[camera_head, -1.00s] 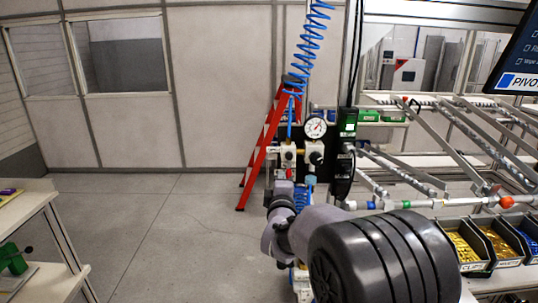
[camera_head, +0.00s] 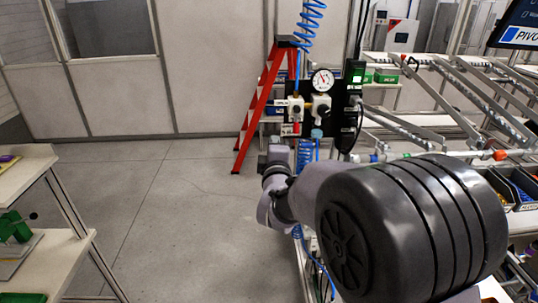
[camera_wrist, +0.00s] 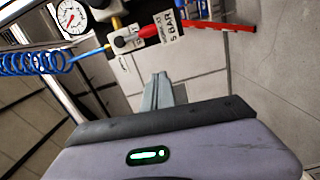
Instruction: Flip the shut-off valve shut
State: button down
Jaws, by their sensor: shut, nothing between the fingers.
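The air panel carries a left white valve block (camera_head: 295,104) with a small red part (camera_head: 296,128) below it. A round white gauge (camera_head: 323,80) sits above and to the right. In the wrist view, a pale block (camera_wrist: 127,40) shows at the top with a red piece (camera_wrist: 149,31) and a "5 BAR" label (camera_wrist: 168,27) beside it. I cannot tell the valve lever's exact position. My gripper (camera_wrist: 161,80) is shut and empty, apart from the block in that view. In the head view, my gripper (camera_head: 275,152) is just below the panel, left of its middle.
A red stepladder (camera_head: 257,105) stands behind and left of the panel. A blue coiled hose (camera_head: 310,25) hangs above it. Metal rails (camera_head: 445,85) and a bin (camera_head: 520,185) are at right. A shelf (camera_head: 40,200) stands at left. The middle floor is open.

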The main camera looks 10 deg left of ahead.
jog(key=v, duration=0.4)
jog(key=shift+s+d+b, duration=0.15)
jog(key=shift+d+b, duration=0.15)
jog(key=shift+d, duration=0.15)
jog(key=s+d+f+m+g+h+b, duration=0.1)
jog(key=s+d+f+m+g+b, duration=0.4)
jog(key=s+d+f+m+b, duration=0.55)
jog(key=s+d+f+m+g+b, duration=0.2)
jog(key=s+d+f+m, duration=0.1)
jog(key=s, duration=0.5)
jog(key=s+d+f+m+g+b, duration=0.1)
jog(key=s+d+f+m+g, duration=0.1)
jog(key=s+m, duration=0.4)
jog(key=s+d+f+m+g+b, duration=0.2)
jog(key=s+d+f+m, duration=0.2)
jog(key=s, duration=0.6)
notch_tip(320, 180, down, 2)
jog(key=shift+s+d+f+g+h+b, duration=0.25)
jog(key=shift+s+g+h+b, duration=0.05)
jog(key=shift+s+g+h, duration=0.1)
